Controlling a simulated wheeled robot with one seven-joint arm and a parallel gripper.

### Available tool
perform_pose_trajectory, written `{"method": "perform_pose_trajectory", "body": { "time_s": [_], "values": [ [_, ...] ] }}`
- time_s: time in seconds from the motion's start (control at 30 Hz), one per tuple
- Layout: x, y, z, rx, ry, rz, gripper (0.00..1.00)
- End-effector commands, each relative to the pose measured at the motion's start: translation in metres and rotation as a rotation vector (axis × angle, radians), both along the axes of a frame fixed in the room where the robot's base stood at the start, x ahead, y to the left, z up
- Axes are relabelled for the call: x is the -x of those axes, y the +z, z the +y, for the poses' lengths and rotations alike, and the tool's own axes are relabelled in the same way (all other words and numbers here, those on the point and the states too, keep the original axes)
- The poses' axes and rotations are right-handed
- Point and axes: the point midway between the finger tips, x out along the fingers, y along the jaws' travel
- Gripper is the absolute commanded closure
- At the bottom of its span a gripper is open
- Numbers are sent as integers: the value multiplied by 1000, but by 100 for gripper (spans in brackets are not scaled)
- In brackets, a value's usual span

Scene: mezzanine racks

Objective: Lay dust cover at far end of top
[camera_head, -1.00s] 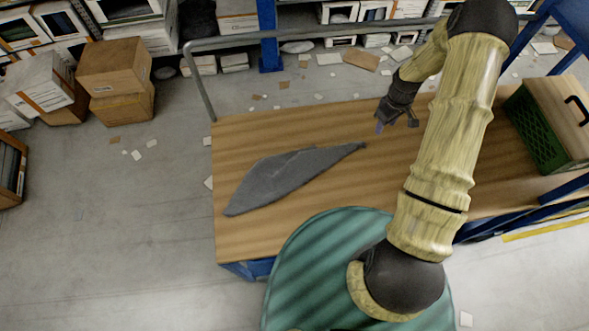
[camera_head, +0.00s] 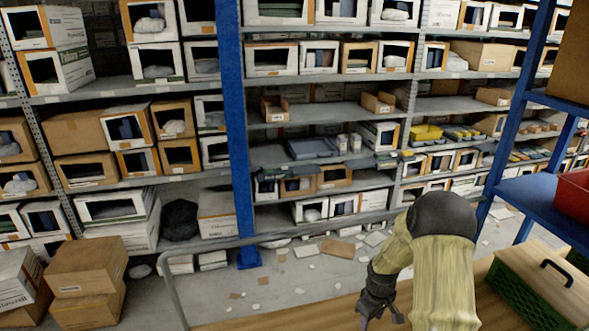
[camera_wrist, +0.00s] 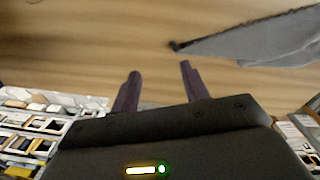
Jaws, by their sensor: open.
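The grey dust cover (camera_wrist: 265,42) lies on the wooden top (camera_wrist: 90,40) in the wrist view, folded or bunched, with a narrow pointed end towards my gripper. My gripper (camera_wrist: 158,88) is open and empty. In the head view my gripper (camera_head: 382,318) is low at the bottom edge over the wooden top (camera_head: 300,317). The cover is out of the head view.
A green crate with a wooden lid (camera_head: 540,285) stands on the top at the right. A grey rail (camera_head: 300,234) runs along the back. Stocked shelving (camera_head: 330,150) fills the background. Cardboard boxes (camera_head: 88,275) stand on the floor at left. A blue rack (camera_head: 535,200) rises at right.

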Motion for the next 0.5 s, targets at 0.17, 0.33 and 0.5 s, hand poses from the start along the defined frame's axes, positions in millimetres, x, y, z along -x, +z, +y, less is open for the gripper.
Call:
{"method": "perform_pose_trajectory", "body": {
  "time_s": [0.17,0.33,0.5],
  "values": [
    [22,33,14,7,-98,-39,55],
    [49,61,27,4,-199,-74,55],
    [82,84,39,-8,-303,-111,55]
  ]
}}
